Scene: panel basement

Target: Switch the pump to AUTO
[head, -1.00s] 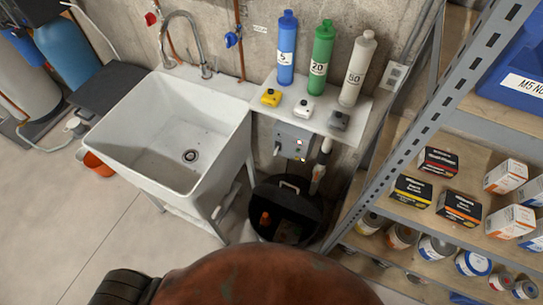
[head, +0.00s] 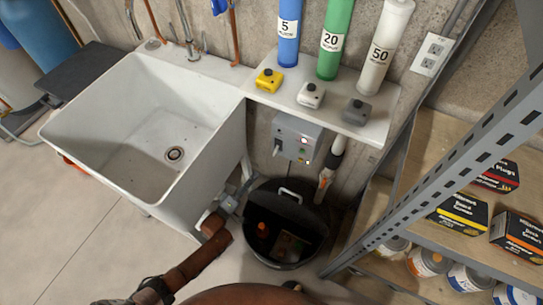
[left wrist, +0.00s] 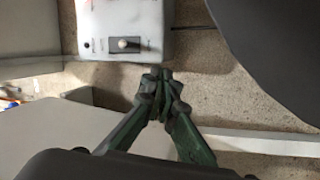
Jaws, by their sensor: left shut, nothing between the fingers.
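The grey pump control box (head: 312,133) is on the concrete wall below the white shelf. My left gripper (head: 236,193) is shut and empty, below and left of the box, beside the sink. In the left wrist view the shut fingertips (left wrist: 158,76) appear just below the box (left wrist: 150,18). The pale-tipped toggle (left wrist: 128,43) sits on a dark plate there, pointing sideways. I see no clear contact. The toggle's labels are unreadable. My right gripper is out of view.
A white sink (head: 90,130) stands left of the box. A black basin (head: 275,264) is on the floor below it, with a white pipe (head: 333,165) nearby. The shelf (head: 372,131) overhangs above. A metal rack (head: 440,185) closes in the right side.

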